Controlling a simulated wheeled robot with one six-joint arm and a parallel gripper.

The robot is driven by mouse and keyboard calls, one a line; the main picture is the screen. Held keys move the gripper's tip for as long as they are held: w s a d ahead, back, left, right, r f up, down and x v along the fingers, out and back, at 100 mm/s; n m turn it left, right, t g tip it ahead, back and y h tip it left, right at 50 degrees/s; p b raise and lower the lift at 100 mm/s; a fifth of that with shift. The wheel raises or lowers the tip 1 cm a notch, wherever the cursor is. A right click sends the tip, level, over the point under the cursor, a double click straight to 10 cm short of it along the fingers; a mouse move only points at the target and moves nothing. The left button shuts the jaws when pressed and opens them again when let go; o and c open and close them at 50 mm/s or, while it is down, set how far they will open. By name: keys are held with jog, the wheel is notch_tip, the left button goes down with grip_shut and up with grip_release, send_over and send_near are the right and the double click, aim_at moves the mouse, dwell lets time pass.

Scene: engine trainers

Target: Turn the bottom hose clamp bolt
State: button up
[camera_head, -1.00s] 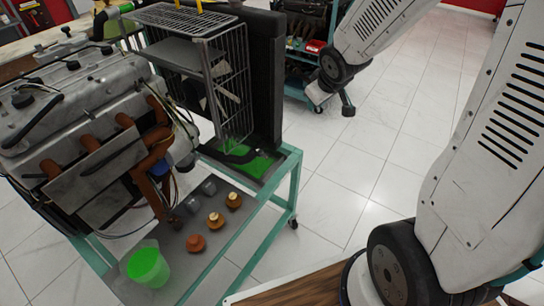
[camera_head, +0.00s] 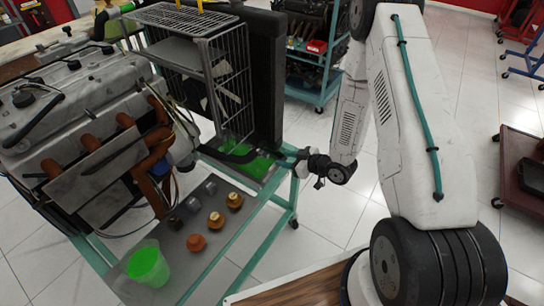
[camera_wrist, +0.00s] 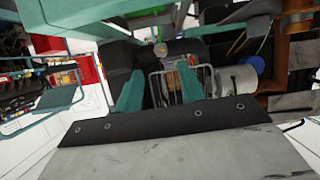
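The black bottom hose (camera_head: 238,156) runs low beside the radiator (camera_head: 268,75), above a green puddle (camera_head: 262,166) on the stand. Its clamp and bolt are too small to tell apart. My gripper (camera_head: 291,160) is at the stand's right edge, to the right of the hose and apart from it, pointing left. In the wrist view my gripper (camera_wrist: 160,88) shows two teal fingers with a gap between them. It is open, and nothing is held. Wire bars show behind the gap.
The engine (camera_head: 75,110) fills the left. The teal stand frame (camera_head: 282,186) lies just below my gripper. Another cart (camera_head: 312,90) stands behind.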

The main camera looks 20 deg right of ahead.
aim_at(268, 156)
jog(key=x, duration=0.7)
jog(key=shift+w+a, duration=0.1)
jog(key=shift+w, duration=0.05)
jog(key=shift+c, duration=0.3)
grip_shut()
